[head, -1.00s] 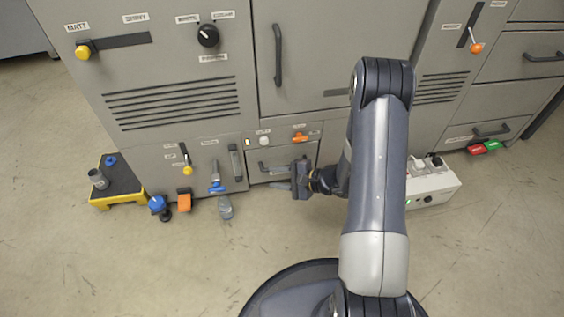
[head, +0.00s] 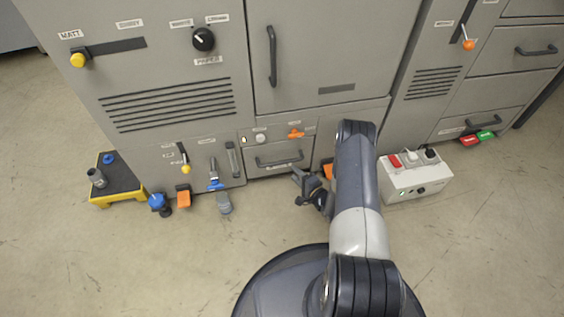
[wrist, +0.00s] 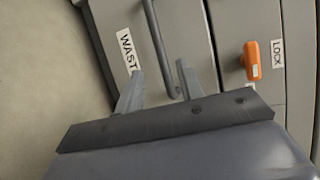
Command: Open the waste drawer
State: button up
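The waste drawer (head: 262,170) is a low grey front with a dark bar handle (head: 280,163); it looks flush with the cabinet. In the wrist view the drawer front appears turned on its side, with a label reading "WAST" (wrist: 128,50). My gripper (head: 299,173) is at the drawer's lower right in the head view. In the wrist view its two fingers are apart, and the handle (wrist: 160,45) runs between the fingertips in the picture. I cannot tell whether the fingers reach around it. An orange lever (head: 296,133) above the drawer has a "LOCK" label (wrist: 277,53).
A white box with switches (head: 415,178) stands on the floor at right. A yellow-edged black step (head: 120,195) stands at far left. Blue (head: 157,201) and orange (head: 183,196) items stick out low, left of the drawer. The floor in front is mostly clear.

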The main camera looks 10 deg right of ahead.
aim_at(283, 162)
jog(key=b+x, duration=0.2)
jog(key=x, duration=0.7)
jog(key=shift+w+a+b, duration=0.1)
jog(key=shift+w+b, duration=0.1)
jog(key=shift+b, duration=0.1)
jog(key=shift+c, duration=0.2)
grip_shut()
